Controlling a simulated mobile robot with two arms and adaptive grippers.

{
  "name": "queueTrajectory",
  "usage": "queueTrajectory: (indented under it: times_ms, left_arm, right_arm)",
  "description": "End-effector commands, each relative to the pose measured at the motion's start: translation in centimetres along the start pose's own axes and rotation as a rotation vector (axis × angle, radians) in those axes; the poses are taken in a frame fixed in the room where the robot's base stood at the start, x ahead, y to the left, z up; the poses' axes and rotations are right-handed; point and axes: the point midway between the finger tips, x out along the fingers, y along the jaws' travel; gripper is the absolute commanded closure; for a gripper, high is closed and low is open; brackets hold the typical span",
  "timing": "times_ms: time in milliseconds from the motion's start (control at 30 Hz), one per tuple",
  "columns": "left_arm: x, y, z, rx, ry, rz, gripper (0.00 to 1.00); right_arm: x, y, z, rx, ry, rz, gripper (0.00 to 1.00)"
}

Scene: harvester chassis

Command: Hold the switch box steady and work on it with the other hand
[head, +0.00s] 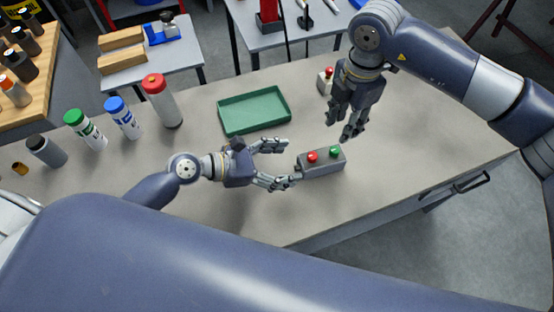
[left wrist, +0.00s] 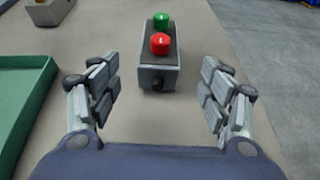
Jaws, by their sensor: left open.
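The grey switch box (head: 322,166) lies on the bench, with a red button (head: 312,156) and a green button (head: 335,152) on top. My left gripper (head: 290,161) is open at the left end of the box, one finger close to its near left corner. In the left wrist view, the switch box (left wrist: 158,76) stands ahead, between and beyond the two spread fingers, with clear gaps on both sides. My right gripper (head: 343,126) points down above the bench behind the box, its fingers apart and empty.
A green tray (head: 254,110) lies behind my left gripper. A smaller box with a red button (head: 325,82) stands beside my right gripper. Several bottles (head: 122,118) stand at the left. The bench (head: 420,140) is clear to the right of the switch box.

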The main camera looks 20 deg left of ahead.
Motion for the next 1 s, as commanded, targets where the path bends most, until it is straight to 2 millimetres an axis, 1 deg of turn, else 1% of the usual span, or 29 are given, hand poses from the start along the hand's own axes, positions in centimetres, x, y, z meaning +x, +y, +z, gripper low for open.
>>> queueTrajectory:
  times_ms: [33,300,500,700,933,967,1000]
  left_arm:
    - [0.9,0.1,0.2,0.0,-0.004,0.0,0.28]
    - [5.8,0.1,0.1,0.001,-0.002,0.002,0.28]
    - [8.3,0.1,0.1,0.001,-0.001,0.002,0.28]
    - [9.2,0.1,0.1,0.002,0.0,0.002,0.28]
    - [9.2,0.1,0.0,0.003,0.001,0.002,0.28]
    - [9.2,0.1,0.0,0.003,0.001,0.002,0.35]
    - [9.2,0.1,0.0,0.003,0.001,0.002,0.44]
  right_arm:
    - [0.0,0.0,0.0,0.0,0.0,0.0,0.67]
    - [0.0,0.0,0.0,0.0,0.0,0.0,0.67]
    - [0.0,0.0,0.0,0.0,0.0,0.0,0.67]
    - [0.0,0.0,0.0,0.0,0.0,0.0,0.67]
    - [0.0,0.0,0.0,0.0,0.0,0.0,0.67]
    - [0.0,0.0,0.0,0.0,0.0,0.0,0.67]
    - [0.0,0.0,0.0,0.0,0.0,0.0,0.67]
